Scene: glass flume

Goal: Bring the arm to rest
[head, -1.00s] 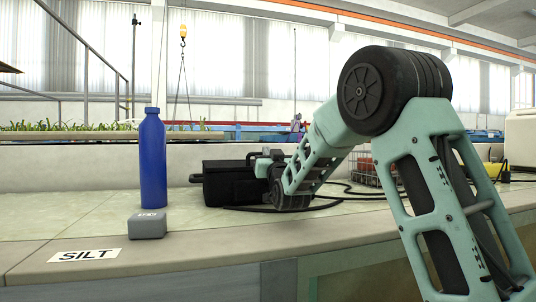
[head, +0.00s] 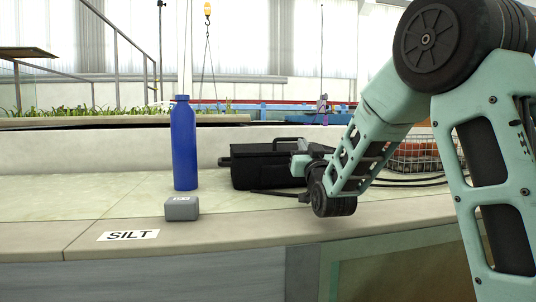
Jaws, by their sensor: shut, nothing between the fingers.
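My arm (head: 380,120) reaches in from the right, its large black elbow joint high and its forearm sloping down to the left. Its black wrist joint (head: 332,197) shows over the counter, in front of the right end of a black case. My gripper (head: 304,160) shows only in small part beyond the wrist, in front of the case. It is shut, with nothing seen in it. Its fingertips are hard to make out against the dark case.
A blue bottle (head: 184,145) stands upright on the pale counter (head: 95,195). A grey block (head: 182,208) sits before it, near a SILT label (head: 128,235). The black case (head: 262,168), cables and a wire basket (head: 415,155) lie behind my arm. The counter's left is clear.

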